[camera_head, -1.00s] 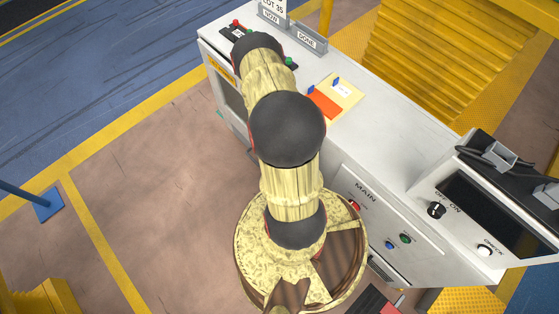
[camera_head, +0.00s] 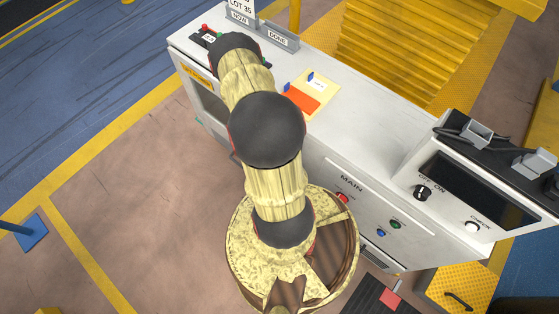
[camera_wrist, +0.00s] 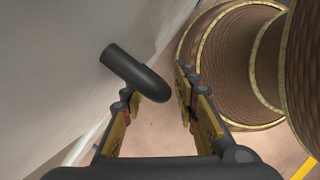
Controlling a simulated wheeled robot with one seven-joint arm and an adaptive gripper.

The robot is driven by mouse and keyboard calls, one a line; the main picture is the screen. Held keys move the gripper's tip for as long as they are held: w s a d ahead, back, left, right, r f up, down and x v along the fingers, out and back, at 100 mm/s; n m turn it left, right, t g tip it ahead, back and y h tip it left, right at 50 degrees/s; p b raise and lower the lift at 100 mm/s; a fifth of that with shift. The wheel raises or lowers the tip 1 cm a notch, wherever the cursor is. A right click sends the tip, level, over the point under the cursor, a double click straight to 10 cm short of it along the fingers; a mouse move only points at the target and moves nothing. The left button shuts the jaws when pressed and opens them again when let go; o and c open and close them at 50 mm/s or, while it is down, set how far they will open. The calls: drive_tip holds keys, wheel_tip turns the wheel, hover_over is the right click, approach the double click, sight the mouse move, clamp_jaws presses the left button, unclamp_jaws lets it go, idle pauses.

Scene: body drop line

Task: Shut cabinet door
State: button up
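The white cabinet (camera_head: 400,151) runs diagonally through the head view, with a "MAIN" panel and buttons on its front. A dark opening shows low on its left front (camera_head: 208,103), under a yellow label. My arm covers much of the front, so how far the door stands open cannot be told. In the wrist view a pale grey panel (camera_wrist: 60,70) fills the left, with a dark rounded handle (camera_wrist: 128,68) sticking out from it. My gripper (camera_wrist: 155,92) is open, its fingers apart and empty, with the handle's end near and between the fingertips. Contact cannot be told.
A console with a screen (camera_head: 484,190) and knob stands at the cabinet's right end. An orange card (camera_head: 301,98) lies on top. A yellow ribbed structure (camera_head: 410,45) stands behind. The brown floor (camera_head: 130,180) at left is clear; a blue-footed post (camera_head: 28,235) stands far left.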

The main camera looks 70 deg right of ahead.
drive_tip(key=v, duration=1.2)
